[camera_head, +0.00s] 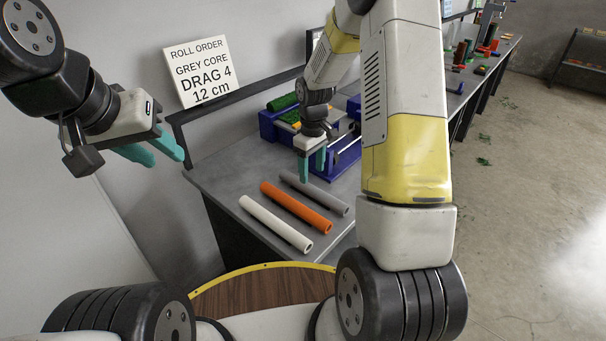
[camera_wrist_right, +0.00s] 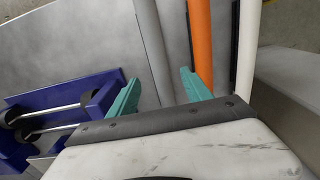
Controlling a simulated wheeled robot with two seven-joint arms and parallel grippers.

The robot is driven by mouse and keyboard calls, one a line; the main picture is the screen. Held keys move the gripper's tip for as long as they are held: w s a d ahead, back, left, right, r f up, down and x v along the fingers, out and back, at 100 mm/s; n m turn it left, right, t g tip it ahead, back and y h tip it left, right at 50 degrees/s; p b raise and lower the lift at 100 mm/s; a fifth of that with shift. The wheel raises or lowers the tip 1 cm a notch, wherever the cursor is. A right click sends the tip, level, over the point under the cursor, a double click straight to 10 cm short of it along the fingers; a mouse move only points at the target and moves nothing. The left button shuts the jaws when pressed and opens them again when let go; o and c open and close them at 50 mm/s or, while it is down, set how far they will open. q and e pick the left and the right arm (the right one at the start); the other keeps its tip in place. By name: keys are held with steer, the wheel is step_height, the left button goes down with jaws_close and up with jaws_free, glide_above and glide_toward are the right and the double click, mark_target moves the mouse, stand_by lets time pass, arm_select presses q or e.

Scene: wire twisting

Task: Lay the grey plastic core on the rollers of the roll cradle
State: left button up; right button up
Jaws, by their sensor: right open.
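The grey plastic core (camera_head: 314,194) lies on the grey table, the furthest right of three parallel tubes. It also shows in the right wrist view (camera_wrist_right: 150,45). The blue roll cradle (camera_head: 346,160) stands behind it, partly hidden by my right arm; its metal rollers (camera_wrist_right: 58,109) are bare in the right wrist view. My right gripper (camera_head: 312,164) is open and empty near the grey core's far end. In its wrist view the core runs between the two teal fingers; the height gap is unclear. My left gripper (camera_head: 153,150) is open and empty, left of the table.
An orange tube (camera_head: 296,207) and a white tube (camera_head: 275,223) lie beside the grey core. A sign (camera_head: 199,72) reads grey core, drag 4, 12 cm. A blue bin (camera_head: 268,125) with green pieces stands behind. The table's left part is clear.

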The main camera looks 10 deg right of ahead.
mark_target(312, 185)
step_height(312, 185, down, 7)
steer(key=shift+s+d+r, duration=0.1)
jaws_close()
stand_by(0.4)
